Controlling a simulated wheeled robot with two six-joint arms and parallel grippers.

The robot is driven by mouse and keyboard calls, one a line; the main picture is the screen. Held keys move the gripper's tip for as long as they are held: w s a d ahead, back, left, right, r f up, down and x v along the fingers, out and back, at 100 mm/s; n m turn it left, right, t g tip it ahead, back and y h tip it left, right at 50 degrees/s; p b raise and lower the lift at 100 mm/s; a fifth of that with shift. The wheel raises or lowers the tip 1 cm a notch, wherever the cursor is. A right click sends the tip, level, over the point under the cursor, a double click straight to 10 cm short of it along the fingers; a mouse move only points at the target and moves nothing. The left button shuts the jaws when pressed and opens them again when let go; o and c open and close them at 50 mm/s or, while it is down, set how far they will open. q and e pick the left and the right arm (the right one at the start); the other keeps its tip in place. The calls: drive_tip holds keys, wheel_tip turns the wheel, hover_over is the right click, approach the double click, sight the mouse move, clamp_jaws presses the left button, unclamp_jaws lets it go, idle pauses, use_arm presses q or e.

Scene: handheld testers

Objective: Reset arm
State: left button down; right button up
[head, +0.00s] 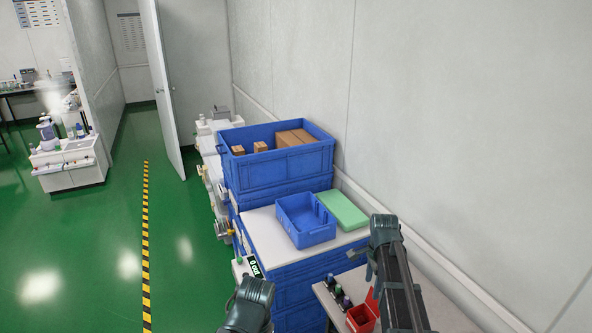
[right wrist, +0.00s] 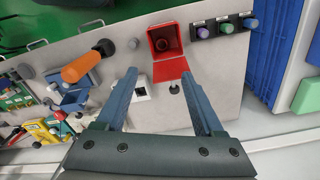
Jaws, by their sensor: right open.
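My right gripper (right wrist: 159,76) is open and empty in the right wrist view, its two blue-grey fingers spread above a light table. In the head view my right arm comes in from the lower right, with the gripper (head: 371,268) over the table's near part. Beyond and between the fingertips in the right wrist view is an open red box (right wrist: 164,40) with its lid folded out. The red box also shows in the head view (head: 360,318). A dark part of my left arm shows at the bottom of the head view; its fingers cannot be seen.
Blue crates stand by the wall; the top crate (head: 233,172) holds brown cartons. A small blue bin (head: 305,234) and a green block (head: 341,209) lie in front. An orange-handled tool (right wrist: 84,67) and coloured knobs (right wrist: 203,32) lie around the red box. Green floor is open at left.

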drive_tip(key=s+a+n+h, duration=0.1)
drive_tip(key=s+a+n, duration=1.7)
drive_tip(key=a+n, duration=0.3)
drive_tip(key=shift+s+a+n, duration=0.3)
drive_tip(key=shift+s+a, duration=0.1)
drive_tip(key=shift+a, duration=0.7)
drive_tip(key=shift+r, duration=0.1)
